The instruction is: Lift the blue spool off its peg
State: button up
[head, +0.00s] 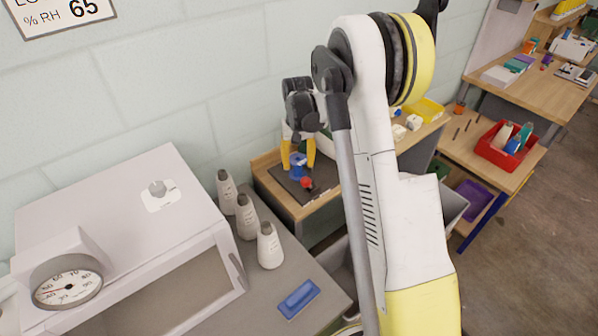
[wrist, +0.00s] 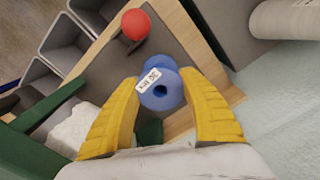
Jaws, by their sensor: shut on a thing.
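The blue spool (wrist: 162,95) is between the two yellow fingers of my gripper (wrist: 163,108) in the wrist view. It has a white label on its side and a dark hole in its top end. The spool also shows small in the head view (head: 297,167), with my gripper (head: 298,160) closed around it from above. Its lower end and the peg are hidden, so I cannot tell whether it still sits on the peg. A red ball-like piece (wrist: 136,24) stands close by, and it also shows in the head view (head: 307,183).
The spool is over a dark mat (head: 318,178) on a wooden bench. White cones (head: 269,246) and a blue block (head: 299,298) stand on the grey counter to the left. A yellow bin (head: 426,109) is behind my arm. A red bin (head: 503,146) is on the right bench.

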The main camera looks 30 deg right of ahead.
jog(key=shift+r+p, duration=1.25)
jog(key=shift+r, duration=1.4)
